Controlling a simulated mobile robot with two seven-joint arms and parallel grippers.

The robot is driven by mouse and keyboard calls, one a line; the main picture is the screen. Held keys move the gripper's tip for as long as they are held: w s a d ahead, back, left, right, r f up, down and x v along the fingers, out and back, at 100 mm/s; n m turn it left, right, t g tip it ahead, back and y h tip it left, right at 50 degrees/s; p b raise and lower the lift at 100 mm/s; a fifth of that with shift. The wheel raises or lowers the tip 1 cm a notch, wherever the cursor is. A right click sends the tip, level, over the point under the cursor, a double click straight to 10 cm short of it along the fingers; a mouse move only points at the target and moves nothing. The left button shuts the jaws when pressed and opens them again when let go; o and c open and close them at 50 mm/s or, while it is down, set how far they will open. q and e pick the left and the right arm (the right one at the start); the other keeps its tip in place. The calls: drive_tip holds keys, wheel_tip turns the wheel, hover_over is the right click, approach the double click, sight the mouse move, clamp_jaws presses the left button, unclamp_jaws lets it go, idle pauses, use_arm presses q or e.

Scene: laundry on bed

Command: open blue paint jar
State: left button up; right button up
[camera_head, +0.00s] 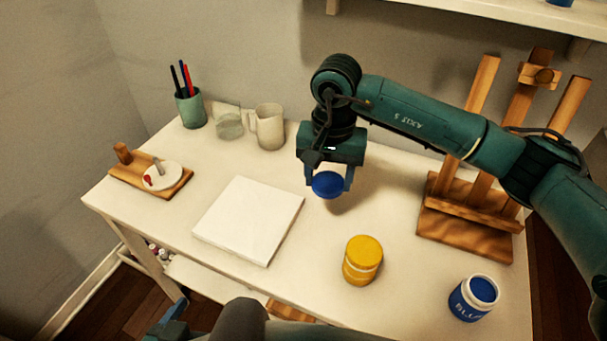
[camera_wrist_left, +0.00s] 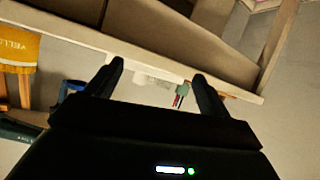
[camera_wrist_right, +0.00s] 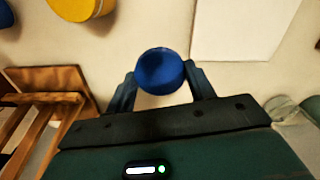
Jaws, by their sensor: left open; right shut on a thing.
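The blue paint jar (camera_head: 474,299) stands upright at the front right of the table, its white rim bare and blue paint showing inside. My right gripper (camera_head: 329,185) is shut on the round blue lid (camera_head: 328,186), above the table and apart from the jar. In the right wrist view the lid (camera_wrist_right: 160,71) sits between the fingers of the right gripper (camera_wrist_right: 162,84). My left gripper (camera_wrist_left: 160,78) is open and empty, low by the front edge of the table; only part of it shows in the head view (camera_head: 172,316).
A yellow-lidded jar (camera_head: 363,260) stands left of the blue jar. A white canvas (camera_head: 249,219) lies mid-table. An easel (camera_head: 465,231) stands at the right. A pitcher (camera_head: 268,128), a brush cup (camera_head: 190,109) and a wooden board (camera_head: 178,187) are at the back and left.

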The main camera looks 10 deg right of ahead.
sight(320, 221)
drive_tip(key=shift+a+m+p, duration=0.35)
drive_tip(key=shift+a+m, duration=0.05)
drive_tip(key=shift+a, duration=0.05)
drive_tip(key=shift+w+f, duration=0.1)
drive_tip(key=shift+f, duration=0.3)
wheel_tip(320, 221, down, 10)
drive_tip(key=shift+a+f, duration=0.1)
drive_tip(key=shift+f, duration=0.2)
drive_tip(key=o, duration=0.8)
drive_tip(key=shift+r, duration=0.15)
